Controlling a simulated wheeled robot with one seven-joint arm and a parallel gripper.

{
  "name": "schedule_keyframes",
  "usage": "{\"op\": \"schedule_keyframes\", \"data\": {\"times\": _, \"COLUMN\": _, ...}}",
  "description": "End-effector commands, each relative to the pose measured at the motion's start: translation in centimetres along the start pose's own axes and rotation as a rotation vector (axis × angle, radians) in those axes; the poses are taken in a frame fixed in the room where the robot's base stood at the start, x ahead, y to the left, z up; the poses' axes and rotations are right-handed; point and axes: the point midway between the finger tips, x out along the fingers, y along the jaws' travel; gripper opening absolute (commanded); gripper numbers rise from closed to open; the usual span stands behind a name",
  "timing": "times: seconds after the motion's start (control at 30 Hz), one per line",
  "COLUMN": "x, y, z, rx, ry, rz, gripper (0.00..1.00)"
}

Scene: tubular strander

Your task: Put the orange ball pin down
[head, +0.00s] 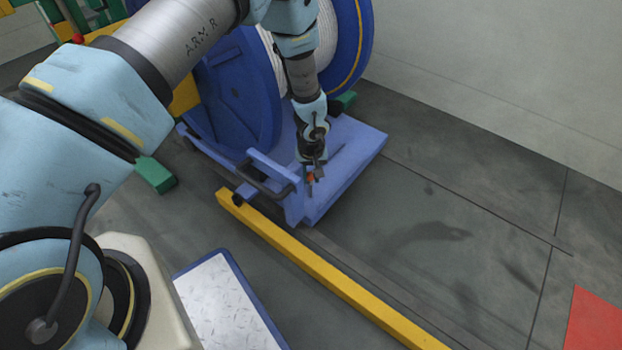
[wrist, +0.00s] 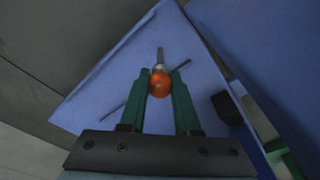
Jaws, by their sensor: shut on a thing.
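The orange ball pin (wrist: 160,83) has a round orange ball and a short grey metal shank pointing away from my gripper. My gripper (wrist: 160,91) has green fingers, shut on the ball, one on each side. In the head view my gripper (head: 310,177) points down over the blue platform of the cart (head: 345,163), with a small spot of orange between its fingers. The blue surface lies beyond the pin in the wrist view. I cannot tell whether the shank touches it.
A large blue reel (head: 235,95) wound with white strand stands behind my gripper. A dark handle (head: 262,180) sits on the cart's left edge. A yellow rail (head: 330,275) runs along the floor in front. A white-topped plate (head: 225,300) lies nearer.

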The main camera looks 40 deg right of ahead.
Motion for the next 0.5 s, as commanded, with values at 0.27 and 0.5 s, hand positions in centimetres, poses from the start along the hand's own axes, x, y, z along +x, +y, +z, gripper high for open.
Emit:
{"op": "schedule_keyframes", "data": {"times": 0.27, "x": 0.3, "y": 0.03, "z": 0.0, "rx": 0.001, "ry": 0.001, "rz": 0.001, "gripper": 0.0}}
{"op": "schedule_keyframes", "data": {"times": 0.5, "x": 0.52, "y": 0.02, "z": 0.05, "rx": 0.001, "ry": 0.0, "rz": 0.0, "gripper": 0.46}}
